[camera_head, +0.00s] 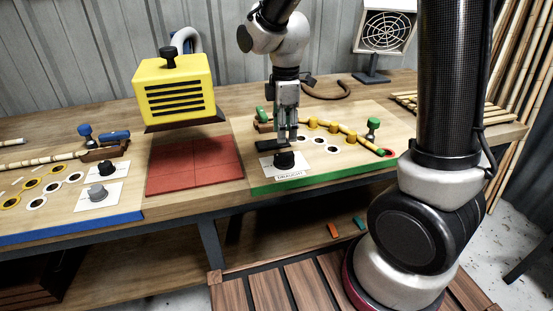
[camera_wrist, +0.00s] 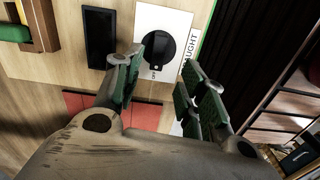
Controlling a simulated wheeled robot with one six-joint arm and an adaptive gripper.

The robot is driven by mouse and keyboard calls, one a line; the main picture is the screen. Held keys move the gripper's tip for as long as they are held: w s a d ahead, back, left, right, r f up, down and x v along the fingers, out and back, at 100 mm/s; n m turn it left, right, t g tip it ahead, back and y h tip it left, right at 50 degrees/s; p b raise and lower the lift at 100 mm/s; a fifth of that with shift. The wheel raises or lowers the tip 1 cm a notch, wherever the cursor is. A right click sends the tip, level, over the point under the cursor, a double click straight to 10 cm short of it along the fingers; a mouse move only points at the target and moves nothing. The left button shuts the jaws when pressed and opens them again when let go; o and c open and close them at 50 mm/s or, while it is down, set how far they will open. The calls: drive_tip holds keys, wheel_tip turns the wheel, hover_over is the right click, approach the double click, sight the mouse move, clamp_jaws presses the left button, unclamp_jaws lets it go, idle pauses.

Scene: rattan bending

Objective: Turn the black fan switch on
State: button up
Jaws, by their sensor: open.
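The black fan switch (camera_head: 284,161) is a round knob on a white plate labelled "DRAUGHT", near the front of the green-edged board. In the wrist view the black knob (camera_wrist: 174,48) shows a raised grip bar and a pale pointer line. My gripper (camera_head: 287,138) is above and just behind the knob, pointing down. In the wrist view my gripper (camera_wrist: 165,82) has its green-padded fingers apart with nothing between them. The knob appears ahead of the fingertips; I cannot tell whether they touch it. The fan (camera_head: 388,30), behind a round grille, stands at the back right.
A black block (camera_head: 271,145) lies beside the knob. Yellow pegs with a bent rattan stick (camera_head: 335,128) and a green knob (camera_head: 373,127) are to the right. A yellow hood (camera_head: 174,90) hangs above a red mat (camera_head: 195,168).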

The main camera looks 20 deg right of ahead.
sight(284, 154)
drive_tip(key=shift+w+f+n, duration=0.1)
drive_tip(key=shift+w+n, duration=0.05)
drive_tip(key=shift+n, duration=0.25)
drive_tip(key=shift+f, duration=0.15)
wheel_tip(284, 154, down, 8)
drive_tip(key=shift+r, duration=0.25)
drive_tip(key=shift+c, duration=0.2)
clamp_jaws()
